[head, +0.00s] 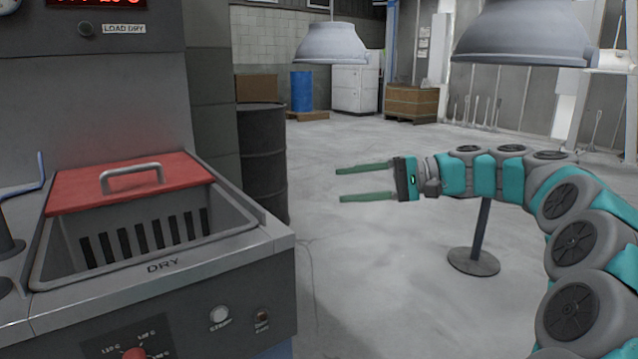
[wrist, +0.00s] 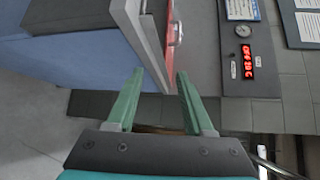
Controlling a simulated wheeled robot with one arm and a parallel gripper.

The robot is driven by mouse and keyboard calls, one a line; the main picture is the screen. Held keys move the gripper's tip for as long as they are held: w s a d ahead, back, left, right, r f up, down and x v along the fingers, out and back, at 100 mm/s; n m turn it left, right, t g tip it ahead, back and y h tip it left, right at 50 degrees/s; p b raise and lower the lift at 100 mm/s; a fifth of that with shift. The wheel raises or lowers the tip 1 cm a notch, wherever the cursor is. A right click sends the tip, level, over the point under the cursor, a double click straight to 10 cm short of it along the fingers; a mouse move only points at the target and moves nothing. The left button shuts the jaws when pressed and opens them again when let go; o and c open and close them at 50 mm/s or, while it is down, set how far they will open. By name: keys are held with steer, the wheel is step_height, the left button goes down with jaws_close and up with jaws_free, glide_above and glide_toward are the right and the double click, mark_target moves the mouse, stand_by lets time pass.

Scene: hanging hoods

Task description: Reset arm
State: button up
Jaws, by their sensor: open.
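My gripper (head: 352,182) is open and empty in the head view. It points left and hangs in free air, to the right of the dryer unit and apart from it. My arm reaches in from the right edge. In the wrist view my gripper (wrist: 158,85) shows two green fingers spread apart with nothing between them. The grey dryer unit (head: 200,290), marked DRY, stands at the left of the head view, with a red lid (head: 128,182) with a metal handle at the back of its slotted basin. The red lid's edge also shows in the wrist view (wrist: 170,40).
Two grey hoods hang overhead, one at the middle (head: 331,45) and one at the right (head: 523,35). A dark barrel (head: 262,160) stands behind the dryer unit. A round-based post (head: 473,262) stands under my arm. The floor between is clear.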

steer(key=s+a+f+n+g+h, duration=0.1)
steer(key=s+a+f+g+h, duration=0.2)
steer(key=s+f, duration=0.55)
steer(key=s+a+f+n+h, duration=0.1)
steer(key=s+a+f+h, duration=0.4)
steer(key=s, duration=0.7)
steer(key=s+d+f+h, duration=0.4)
steer(key=s+d+f, duration=0.3)
steer(key=s, duration=0.3)
steer(key=s+d+f+n+h, duration=0.1)
steer(key=s+d+f+h, duration=0.2)
steer(key=s+d+f, duration=0.5)
steer(key=shift+s+d+g+h, duration=0.4)
steer(key=shift+s+d, duration=0.3)
steer(key=shift+s, duration=0.45)
